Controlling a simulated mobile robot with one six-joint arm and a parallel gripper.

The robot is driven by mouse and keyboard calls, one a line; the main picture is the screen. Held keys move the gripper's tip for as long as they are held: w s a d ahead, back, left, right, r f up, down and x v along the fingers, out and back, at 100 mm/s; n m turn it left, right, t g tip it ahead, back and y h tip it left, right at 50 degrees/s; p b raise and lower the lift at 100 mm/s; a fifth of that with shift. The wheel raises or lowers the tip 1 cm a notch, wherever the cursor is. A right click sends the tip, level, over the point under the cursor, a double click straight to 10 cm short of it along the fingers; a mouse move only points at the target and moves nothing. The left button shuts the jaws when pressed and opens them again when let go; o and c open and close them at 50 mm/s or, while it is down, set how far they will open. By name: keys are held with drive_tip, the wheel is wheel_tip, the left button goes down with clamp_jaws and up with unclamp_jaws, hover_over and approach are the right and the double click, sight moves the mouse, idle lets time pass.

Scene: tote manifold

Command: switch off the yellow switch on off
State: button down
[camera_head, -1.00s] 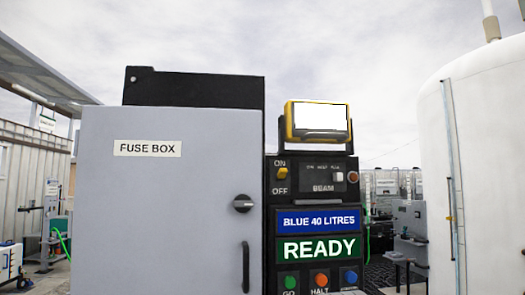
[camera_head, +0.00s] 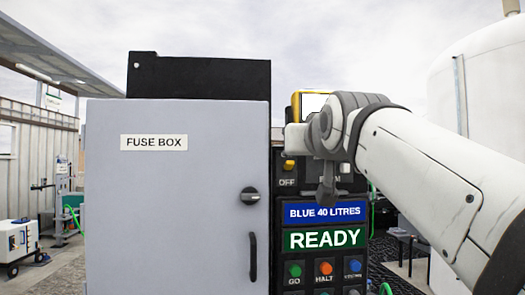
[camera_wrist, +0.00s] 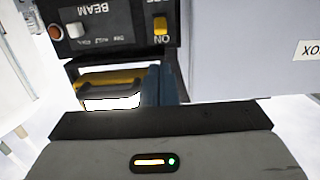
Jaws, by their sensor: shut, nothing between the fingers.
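The yellow switch (camera_head: 288,165) is on the black control panel (camera_head: 278,210) right of the fuse box, above the OFF label. In the upside-down wrist view, it shows as an orange-yellow lever (camera_wrist: 162,23) beside the ON label. My gripper (camera_wrist: 160,68) is shut and empty, its two blue-grey fingers side by side. In the wrist view the fingertips lie close to the ON label, with the switch beyond them; I cannot tell whether they touch the panel. In the head view my arm hides the ON label and the fingers.
The grey fuse box (camera_head: 180,215) with a knob and handle stands left of the panel. A yellow-framed lamp (camera_head: 312,105) sits above the switch. Below are a READY sign (camera_head: 324,238) and green, red and blue buttons. A white tank (camera_head: 475,75) stands at the right.

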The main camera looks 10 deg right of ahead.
sight(289, 165)
drive_tip(key=w+f+p, duration=0.1)
drive_tip(key=w+p, duration=0.2)
drive_tip(key=w, duration=0.6)
drive_tip(key=shift+w, duration=0.3)
drive_tip(key=shift+a+f, duration=0.1)
drive_tip(key=shift+a, duration=0.05)
